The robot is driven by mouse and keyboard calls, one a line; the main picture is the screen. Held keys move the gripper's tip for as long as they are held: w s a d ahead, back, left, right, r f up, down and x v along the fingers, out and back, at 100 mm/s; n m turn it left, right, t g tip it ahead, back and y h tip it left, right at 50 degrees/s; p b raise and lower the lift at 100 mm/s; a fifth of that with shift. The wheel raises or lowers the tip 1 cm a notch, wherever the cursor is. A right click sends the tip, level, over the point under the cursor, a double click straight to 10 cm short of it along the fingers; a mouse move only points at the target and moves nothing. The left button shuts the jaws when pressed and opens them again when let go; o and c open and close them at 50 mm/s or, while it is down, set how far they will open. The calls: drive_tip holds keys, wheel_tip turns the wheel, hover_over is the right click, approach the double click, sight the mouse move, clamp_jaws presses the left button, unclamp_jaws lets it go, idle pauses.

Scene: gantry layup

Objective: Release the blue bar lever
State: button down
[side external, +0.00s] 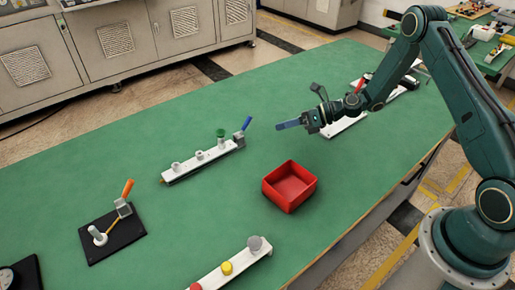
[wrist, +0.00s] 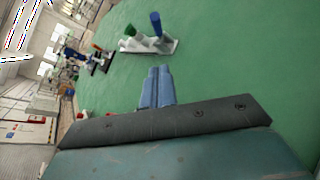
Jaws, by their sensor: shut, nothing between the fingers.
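The blue bar lever (side external: 248,124) sticks up, tilted, from a grey block at the right end of a white rail (side external: 190,165). It also shows near the top of the wrist view (wrist: 155,22), beyond my fingertips. My gripper (side external: 281,126) is shut and empty, its blue fingers together. It hovers above the green table, to the right of the lever in the side view and apart from it. In the wrist view the closed fingers (wrist: 157,72) point toward the rail.
A green knob (side external: 220,133) and white pegs stand on the same rail. A red open box (side external: 290,186) sits in front. An orange lever (side external: 128,188) on a black plate is at left. A rail with coloured buttons (side external: 227,268) is at the front. Green tabletop between them is clear.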

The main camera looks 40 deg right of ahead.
drive_tip(key=shift+v, duration=2.9)
drive_tip(key=shift+f, duration=0.1)
drive_tip(key=s+a+r+n+g+h, duration=0.25)
drive_tip(key=s+r+n, duration=0.25)
drive_tip(key=r+n, duration=0.4)
drive_tip(key=s+a+r+n+g+h, duration=0.25)
drive_tip(key=s+a+r+n, duration=0.2)
drive_tip(key=r+n, duration=0.4)
drive_tip(key=s+d+r+n+t+h, duration=0.1)
drive_tip(key=s+r+n+h, duration=0.2)
drive_tip(key=s+n, duration=0.4)
drive_tip(key=s+d+r+n+t+h, duration=0.1)
drive_tip(key=s+d+r+n+h, duration=0.1)
drive_tip(key=s+n, duration=0.6)
drive_tip(key=s+r+h, duration=0.1)
drive_tip(key=s+r, duration=0.1)
drive_tip(key=s, duration=0.4)
drive_tip(key=shift+s, duration=0.15)
